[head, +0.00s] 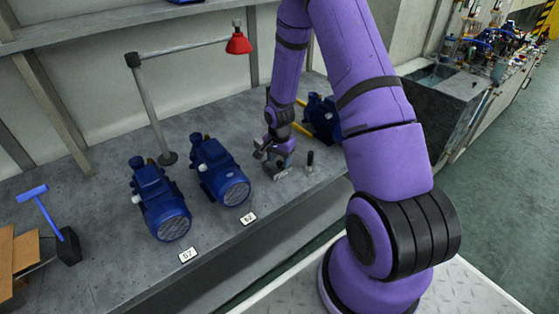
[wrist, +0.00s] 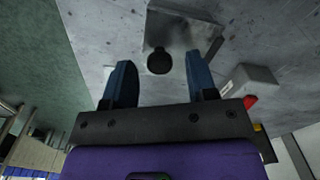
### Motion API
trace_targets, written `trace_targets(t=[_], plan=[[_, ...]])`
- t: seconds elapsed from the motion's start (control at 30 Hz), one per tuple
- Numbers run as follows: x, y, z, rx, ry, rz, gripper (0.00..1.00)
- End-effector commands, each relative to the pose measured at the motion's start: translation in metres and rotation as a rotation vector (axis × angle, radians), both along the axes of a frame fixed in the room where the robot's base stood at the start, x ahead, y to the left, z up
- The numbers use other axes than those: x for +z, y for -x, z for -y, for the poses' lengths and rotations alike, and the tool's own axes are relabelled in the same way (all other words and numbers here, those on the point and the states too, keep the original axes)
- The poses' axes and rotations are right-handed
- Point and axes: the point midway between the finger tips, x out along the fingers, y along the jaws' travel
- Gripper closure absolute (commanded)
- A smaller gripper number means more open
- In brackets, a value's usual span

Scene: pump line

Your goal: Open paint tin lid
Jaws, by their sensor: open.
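I cannot make out a paint tin or its lid clearly in either view. My gripper (head: 271,157) is low over the grey bench, right of the blue pumps, and partly covers what lies behind it. In the wrist view my gripper (wrist: 158,72) is open, with two dark blue fingers well apart and nothing clasped between them. A round black knob (wrist: 160,62) shows in the gap between the fingertips, in front of a grey square plate (wrist: 205,38); its distance from the fingers is unclear. A short black upright post (head: 310,158) stands on the bench right of my gripper.
Two blue pumps (head: 160,203) (head: 221,173) stand left of my gripper, with number tags in front. Another blue pump (head: 320,118) is partly behind my arm. A red lamp (head: 238,42) hangs above.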

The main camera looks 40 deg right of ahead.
Motion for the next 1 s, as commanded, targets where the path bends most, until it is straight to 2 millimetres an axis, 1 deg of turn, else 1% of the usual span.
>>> trace_targets(t=[0.13, 0.37, 0.4, 0.57, 0.6, 0.63, 0.87, 1.0], plan=[[-0.0056, -0.0001, 0.0000, 0.000, 0.000, 0.000, 0.48], [-0.0061, 0.0000, 0.0000, 0.000, 0.000, 0.000, 0.48], [-0.0061, 0.0000, 0.0000, 0.000, 0.000, 0.000, 0.50], [-0.0060, 0.0001, 0.0000, 0.000, 0.000, 0.000, 0.87], [-0.0060, 0.0000, 0.0000, 0.000, 0.000, 0.000, 0.96], [-0.0060, 0.0001, 0.0000, 0.000, 0.000, 0.000, 1.00], [-0.0054, -0.0006, -0.0001, 0.000, 0.000, -0.008, 1.00], [-0.0036, -0.0021, -0.0004, 0.001, 0.002, -0.042, 1.00]])
